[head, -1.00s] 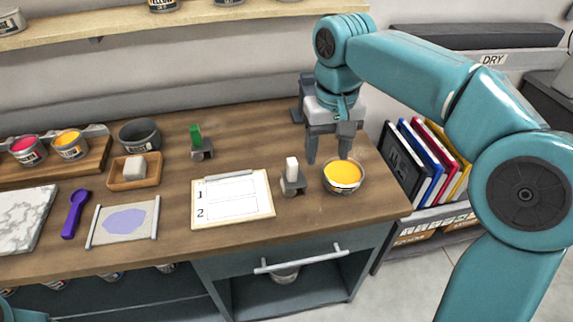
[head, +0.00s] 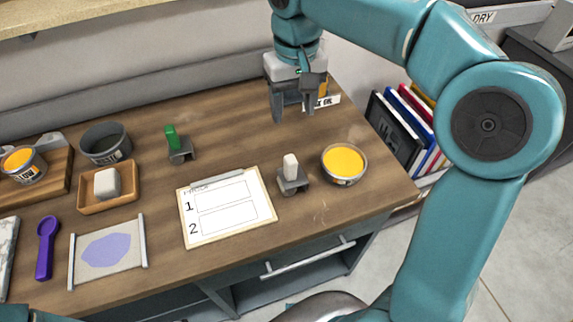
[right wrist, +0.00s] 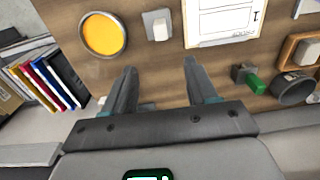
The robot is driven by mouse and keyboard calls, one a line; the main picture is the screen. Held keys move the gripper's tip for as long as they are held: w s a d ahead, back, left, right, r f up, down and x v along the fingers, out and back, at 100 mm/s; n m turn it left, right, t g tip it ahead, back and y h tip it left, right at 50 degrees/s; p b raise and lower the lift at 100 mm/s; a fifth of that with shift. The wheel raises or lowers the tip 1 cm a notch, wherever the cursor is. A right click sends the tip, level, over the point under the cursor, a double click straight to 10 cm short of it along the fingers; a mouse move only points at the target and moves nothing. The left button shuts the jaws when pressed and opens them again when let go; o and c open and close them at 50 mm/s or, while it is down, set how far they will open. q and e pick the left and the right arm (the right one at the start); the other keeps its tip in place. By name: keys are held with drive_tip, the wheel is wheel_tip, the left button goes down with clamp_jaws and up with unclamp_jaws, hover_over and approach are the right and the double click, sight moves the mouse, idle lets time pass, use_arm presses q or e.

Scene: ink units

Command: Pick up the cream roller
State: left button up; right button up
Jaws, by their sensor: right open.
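The cream roller (head: 290,168) stands upright on a small grey base on the wooden bench, between the clipboard and a bowl of yellow ink. It also shows in the right wrist view (right wrist: 158,27), near the top, beyond my fingertips. My right gripper (head: 292,116) is open and empty. It hangs above the bench, behind the cream roller and apart from it. In the right wrist view its two fingers (right wrist: 160,68) are spread with bare bench between them. My left gripper is out of view.
The yellow ink bowl (head: 344,162) is close to the roller's right. The clipboard (head: 228,208) lies to its left. A green roller (head: 173,138) on a grey base stands further left. Upright folders (head: 400,135) stand beyond the bench's right end.

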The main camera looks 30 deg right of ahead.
hover_over(291, 159)
wheel_tip(291, 159, down, 10)
drive_tip(key=shift+s+d+f, duration=0.1)
drive_tip(key=shift+d+f, duration=0.1)
drive_tip(key=shift+f, duration=0.5)
drive_tip(key=f, duration=0.4)
drive_tip(key=shift+a+f, duration=0.3)
drive_tip(key=shift+d+f, duration=0.1)
drive_tip(key=shift+f, duration=0.2)
drive_tip(key=shift+r, duration=0.1)
drive_tip(key=c, duration=1)
